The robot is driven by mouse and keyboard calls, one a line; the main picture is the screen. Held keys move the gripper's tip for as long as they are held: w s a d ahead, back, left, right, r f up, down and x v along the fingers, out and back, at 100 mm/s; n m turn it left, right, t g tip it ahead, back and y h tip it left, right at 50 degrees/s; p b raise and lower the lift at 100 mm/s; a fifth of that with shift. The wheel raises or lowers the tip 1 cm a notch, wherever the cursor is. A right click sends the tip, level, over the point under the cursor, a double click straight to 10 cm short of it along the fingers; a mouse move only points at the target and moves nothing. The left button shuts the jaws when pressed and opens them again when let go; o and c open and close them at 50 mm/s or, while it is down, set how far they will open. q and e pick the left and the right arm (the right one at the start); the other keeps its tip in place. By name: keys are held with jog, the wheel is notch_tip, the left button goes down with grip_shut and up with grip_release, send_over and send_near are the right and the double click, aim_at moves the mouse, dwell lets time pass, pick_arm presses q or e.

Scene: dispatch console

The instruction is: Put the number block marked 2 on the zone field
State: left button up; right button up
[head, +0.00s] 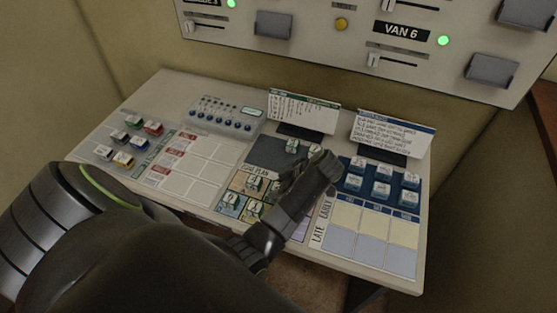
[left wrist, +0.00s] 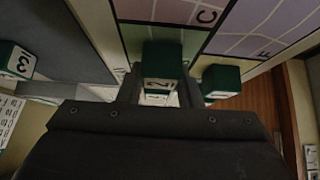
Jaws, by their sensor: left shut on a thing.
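My left gripper (head: 318,163) is over the right part of the zone plan (head: 240,180), in the middle of the console. In the left wrist view the left gripper (left wrist: 160,92) is shut on a green block marked 2 (left wrist: 161,82), which sits between its fingers. The head view does not show the held block clearly. In the left wrist view, coloured fields with the letters C and F (left wrist: 225,28) lie beyond the block. I cannot tell how high it is above the surface. My right gripper is not in view.
In the left wrist view a block marked 1 (left wrist: 220,80) is close beside the right finger, and a block marked 3 (left wrist: 16,60) is at the left. Several blue-white blocks (head: 381,190) stand at the right. Two upright cards (head: 303,108) stand at the back.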

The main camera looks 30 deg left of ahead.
pick_arm(q)
jog(key=shift+f, duration=0.25)
jog(key=o, duration=1)
jog(key=shift+r, duration=0.2)
jog(key=shift+d+r, duration=0.15)
jog(key=shift+d, duration=0.05)
jog(key=b+v, duration=0.1)
jog(key=v, duration=0.4)
jog(key=shift+r, duration=0.1)
jog(key=shift+p+v, duration=2.45)
jog(key=shift+v, duration=0.7)
